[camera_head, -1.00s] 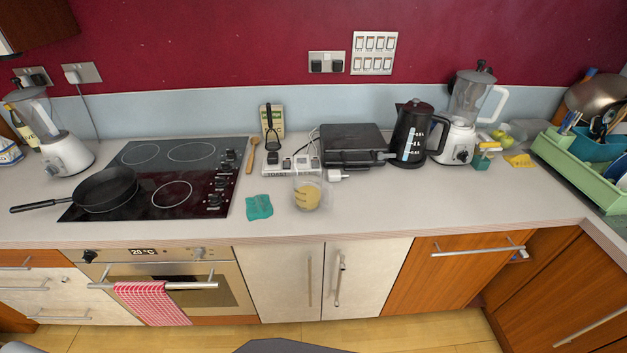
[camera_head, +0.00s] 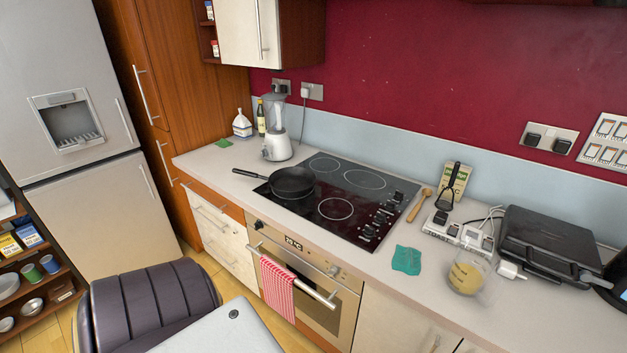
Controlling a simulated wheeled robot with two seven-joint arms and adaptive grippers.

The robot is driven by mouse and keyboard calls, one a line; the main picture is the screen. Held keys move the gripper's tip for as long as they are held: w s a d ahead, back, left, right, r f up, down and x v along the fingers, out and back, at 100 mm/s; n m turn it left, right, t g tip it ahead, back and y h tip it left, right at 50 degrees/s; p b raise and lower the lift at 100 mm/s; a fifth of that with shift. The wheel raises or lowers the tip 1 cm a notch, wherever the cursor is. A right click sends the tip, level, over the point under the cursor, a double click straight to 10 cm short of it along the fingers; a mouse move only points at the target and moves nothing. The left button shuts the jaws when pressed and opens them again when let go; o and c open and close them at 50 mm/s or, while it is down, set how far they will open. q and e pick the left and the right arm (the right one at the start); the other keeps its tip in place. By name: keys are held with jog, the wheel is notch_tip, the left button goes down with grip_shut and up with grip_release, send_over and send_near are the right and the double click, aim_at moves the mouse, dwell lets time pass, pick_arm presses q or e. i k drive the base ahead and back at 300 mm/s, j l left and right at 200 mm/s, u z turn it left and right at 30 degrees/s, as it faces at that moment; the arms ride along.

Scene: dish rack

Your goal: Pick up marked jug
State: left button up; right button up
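The marked jug (camera_head: 467,273) is clear, with measuring marks and a yellowish content in its lower part. It stands upright on the worktop at the right, in front of the white power strip and to the right of a teal cloth (camera_head: 407,260). Neither of my grippers shows in the head view, and nothing is seen touching the jug.
A black pan (camera_head: 291,182) sits on the hob (camera_head: 345,203). A black grill (camera_head: 546,246) and a white plug (camera_head: 511,270) are close right of the jug. A dark chair (camera_head: 150,305) stands in front at lower left. Worktop in front of the jug is clear.

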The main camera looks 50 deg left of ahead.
aim_at(475, 260)
jog(key=u, duration=1.85)
jog(key=i+j+z, duration=0.5)
jog(key=z, duration=0.25)
jog(key=i+j+z, duration=0.15)
jog(key=j+z, duration=0.2)
jog(key=i+j+z, duration=0.1)
jog(key=j+z, duration=0.3)
jog(key=j, duration=0.15)
jog(key=i+j+z, duration=0.1)
jog(key=j+z, duration=0.6)
jog(key=j, duration=0.2)
